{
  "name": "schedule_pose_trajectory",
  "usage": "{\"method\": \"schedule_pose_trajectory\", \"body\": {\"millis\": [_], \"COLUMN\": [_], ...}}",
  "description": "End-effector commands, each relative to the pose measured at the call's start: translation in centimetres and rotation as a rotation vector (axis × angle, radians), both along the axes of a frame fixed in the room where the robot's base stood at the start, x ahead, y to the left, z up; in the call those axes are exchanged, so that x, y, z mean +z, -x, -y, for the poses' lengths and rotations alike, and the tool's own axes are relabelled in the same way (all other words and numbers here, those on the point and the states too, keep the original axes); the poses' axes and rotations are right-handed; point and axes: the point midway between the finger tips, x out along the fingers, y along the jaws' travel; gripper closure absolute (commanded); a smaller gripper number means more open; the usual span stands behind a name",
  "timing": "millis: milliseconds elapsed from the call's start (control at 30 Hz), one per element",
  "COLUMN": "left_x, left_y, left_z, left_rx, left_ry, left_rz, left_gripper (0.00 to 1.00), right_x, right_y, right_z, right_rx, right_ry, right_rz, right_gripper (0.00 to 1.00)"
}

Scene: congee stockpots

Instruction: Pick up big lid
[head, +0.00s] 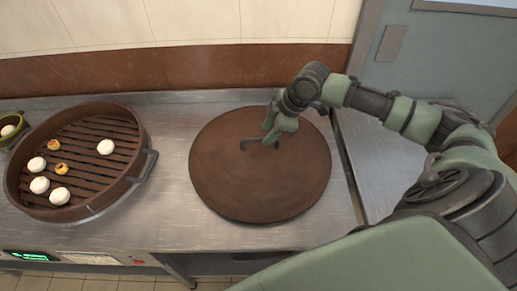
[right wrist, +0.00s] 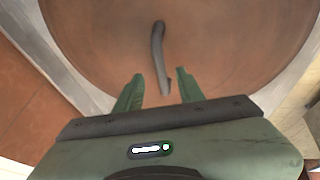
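The big lid (head: 225,185) is a round brown disc lying on the metal counter, with a dark bar handle (head: 250,144) at its middle. The lid fills much of the right wrist view (right wrist: 100,45), where its handle (right wrist: 158,55) runs up from between the fingertips. My right gripper (head: 270,132) is over the lid at the handle. Its two green fingers (right wrist: 158,78) are apart, with the near end of the handle between or just beyond them. I cannot tell whether they touch it. My left gripper is not in view.
A round brown steamer (head: 137,165) with white buns (head: 105,147) and yellow pieces stands left of the lid. A small green bowl (head: 8,138) is at the far left. A tiled wall with a brown band rises behind the counter (head: 170,225).

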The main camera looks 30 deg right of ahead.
Motion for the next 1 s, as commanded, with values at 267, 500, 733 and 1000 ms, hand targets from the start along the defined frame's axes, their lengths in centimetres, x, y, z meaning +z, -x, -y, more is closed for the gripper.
{"method": "schedule_pose_trajectory", "body": {"millis": [267, 500, 733, 1000], "left_x": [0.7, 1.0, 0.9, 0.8], "left_y": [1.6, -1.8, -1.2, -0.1], "left_z": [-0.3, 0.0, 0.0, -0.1], "left_rx": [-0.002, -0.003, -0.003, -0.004], "left_ry": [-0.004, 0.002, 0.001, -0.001], "left_rz": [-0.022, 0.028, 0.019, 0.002], "left_gripper": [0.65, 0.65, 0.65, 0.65], "right_x": [-3.8, -4.6, -4.6, -4.6], "right_y": [-1.0, -1.2, -1.2, -1.2], "right_z": [-0.7, -0.9, -0.9, -0.9], "right_rx": [0.0, 0.001, 0.001, 0.001], "right_ry": [-0.001, 0.002, 0.001, 0.001], "right_rz": [-0.002, -0.001, 0.0, 0.0], "right_gripper": [0.61, 0.61, 0.98, 1.0]}}
